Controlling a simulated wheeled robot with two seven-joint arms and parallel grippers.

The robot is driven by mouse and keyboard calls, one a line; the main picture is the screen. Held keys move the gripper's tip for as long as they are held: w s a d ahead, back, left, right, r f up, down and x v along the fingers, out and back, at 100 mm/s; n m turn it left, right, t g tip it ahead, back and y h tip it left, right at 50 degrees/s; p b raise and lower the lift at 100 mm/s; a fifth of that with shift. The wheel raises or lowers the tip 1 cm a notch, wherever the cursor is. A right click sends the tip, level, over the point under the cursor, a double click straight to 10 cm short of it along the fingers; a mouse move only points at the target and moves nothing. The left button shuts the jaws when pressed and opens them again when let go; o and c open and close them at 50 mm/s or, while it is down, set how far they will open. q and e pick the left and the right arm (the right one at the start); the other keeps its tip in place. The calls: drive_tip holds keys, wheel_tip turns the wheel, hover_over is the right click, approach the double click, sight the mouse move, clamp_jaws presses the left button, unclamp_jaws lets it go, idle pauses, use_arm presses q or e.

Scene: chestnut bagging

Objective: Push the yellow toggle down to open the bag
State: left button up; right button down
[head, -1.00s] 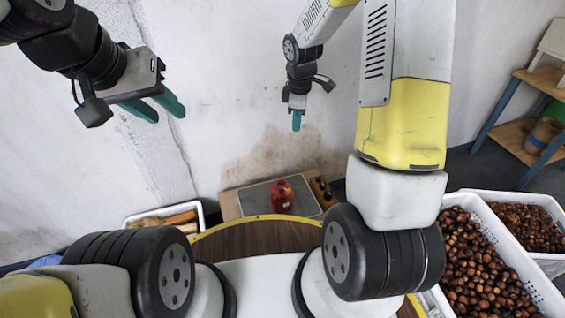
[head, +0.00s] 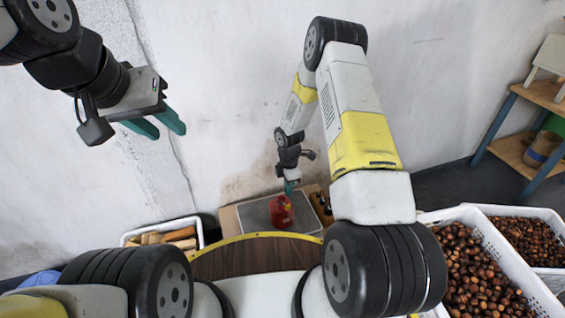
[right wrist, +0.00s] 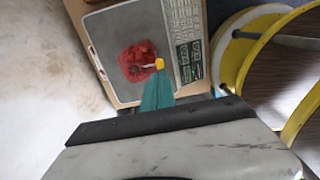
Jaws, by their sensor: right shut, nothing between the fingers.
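The red bag (head: 280,211) stands on the grey plate of a scale (head: 257,216) against the wall. In the right wrist view the bag (right wrist: 133,60) shows from above, with the small yellow toggle (right wrist: 159,64) at its edge. My right gripper (head: 289,187) is shut and empty, pointing down just above the bag. In the right wrist view its teal fingertips (right wrist: 158,88) appear close to the toggle; I cannot tell whether they touch it. My left gripper (head: 158,125) is open and empty, high at the left, far from the bag.
A white crate (head: 203,232) with wooden pieces stands left of the scale. White crates of chestnuts (head: 470,270) stand at the right. A shelf (head: 510,143) stands far right.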

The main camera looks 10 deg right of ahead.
sight(288, 206)
wheel_tip(288, 206, down, 6)
drive_tip(key=shift+f, duration=0.25)
drive_tip(key=shift+s+f, duration=0.1)
drive_tip(key=shift+f, duration=2.6)
